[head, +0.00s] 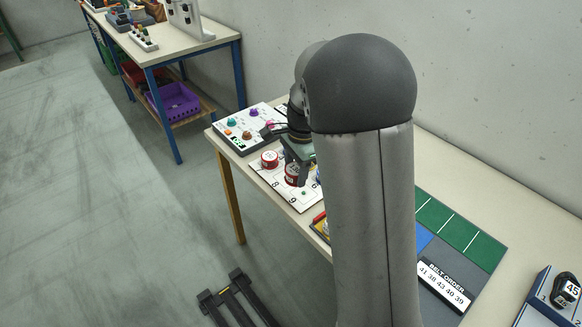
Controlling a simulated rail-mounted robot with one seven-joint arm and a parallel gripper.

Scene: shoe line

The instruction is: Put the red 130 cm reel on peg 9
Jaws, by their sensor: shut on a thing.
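A white numbered board (262,174) lies on the near table, with the numbers 8 and 9 along its front edge. My gripper (296,163) is over this board, pointing down, and is shut on a red reel (291,175) with a white label. The held reel is near the 8 and 9 marks; I cannot tell whether it touches the board. A small green-topped peg (304,192) shows beside the 9. Another red reel (270,160) sits on the board to the left of my gripper. The label lengths are too small to read. My arm hides the board's right side.
A white board with several coloured knobs (244,129) lies behind the numbered board. A green and grey mat (460,238) with a "BELT ORDER" card (444,286) lies right of my arm. A blue-grey stand (545,303) holds a dark item marked 45 (565,289). Another table (180,44) stands at the back left.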

